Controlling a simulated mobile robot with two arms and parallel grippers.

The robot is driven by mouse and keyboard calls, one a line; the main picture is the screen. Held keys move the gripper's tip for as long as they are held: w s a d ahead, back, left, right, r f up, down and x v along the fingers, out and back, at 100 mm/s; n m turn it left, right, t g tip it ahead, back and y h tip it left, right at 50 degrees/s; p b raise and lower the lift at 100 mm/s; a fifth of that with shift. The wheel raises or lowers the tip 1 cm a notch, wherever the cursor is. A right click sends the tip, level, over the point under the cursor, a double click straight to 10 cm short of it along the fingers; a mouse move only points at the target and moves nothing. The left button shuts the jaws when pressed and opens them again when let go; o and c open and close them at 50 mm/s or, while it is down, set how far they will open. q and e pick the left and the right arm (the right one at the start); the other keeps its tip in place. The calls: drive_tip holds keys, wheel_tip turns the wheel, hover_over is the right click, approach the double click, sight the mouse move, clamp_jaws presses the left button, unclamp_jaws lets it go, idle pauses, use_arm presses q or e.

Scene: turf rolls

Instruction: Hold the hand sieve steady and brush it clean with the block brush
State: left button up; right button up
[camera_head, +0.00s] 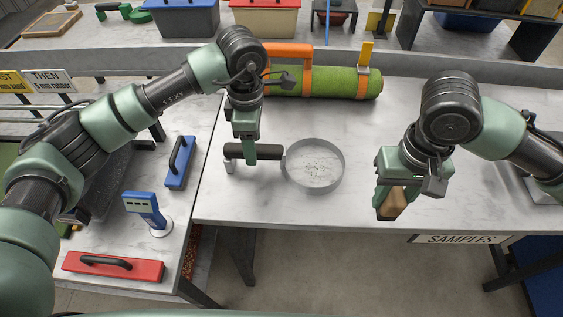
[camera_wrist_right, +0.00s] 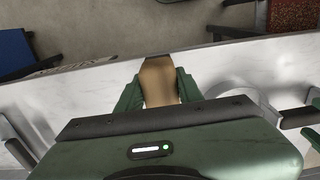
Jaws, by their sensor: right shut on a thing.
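The hand sieve, a round grey ring with pale crumbs on its mesh (camera_head: 318,165), lies on the marble-look bench. Its dark handle (camera_head: 236,151) points left. My left gripper (camera_head: 263,152) is at the handle, with its fingers overlapping it; whether they are closed cannot be told. My right gripper (camera_head: 391,203) is shut on the tan wooden block brush and holds it right of the sieve, apart from it. The block brush (camera_wrist_right: 158,82) also shows between the fingers in the right wrist view, where part of the sieve's ring (camera_wrist_right: 243,82) shows at right. The bristles are hidden.
A green turf roll (camera_head: 330,82) with orange straps lies behind the sieve. A side bench at left holds a blue float (camera_head: 181,163), a blue meter (camera_head: 146,208) and a red float (camera_head: 112,266). The bench is clear between sieve and right gripper.

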use_arm(q)
wheel_tip(320, 180, down, 4)
drive_tip(key=shift+s+r+b, duration=0.15)
drive_tip(key=shift+b, duration=0.5)
use_arm(e)
drive_tip(key=shift+s+f, duration=0.1)
drive_tip(key=shift+f, duration=0.75)
use_arm(q)
drive_tip(key=shift+f, duration=0.7)
use_arm(e)
drive_tip(key=shift+f, duration=0.25)
use_arm(q)
clamp_jaws()
drive_tip(key=shift+b, duration=0.35)
use_arm(e)
drive_tip(key=shift+f, duration=0.1)
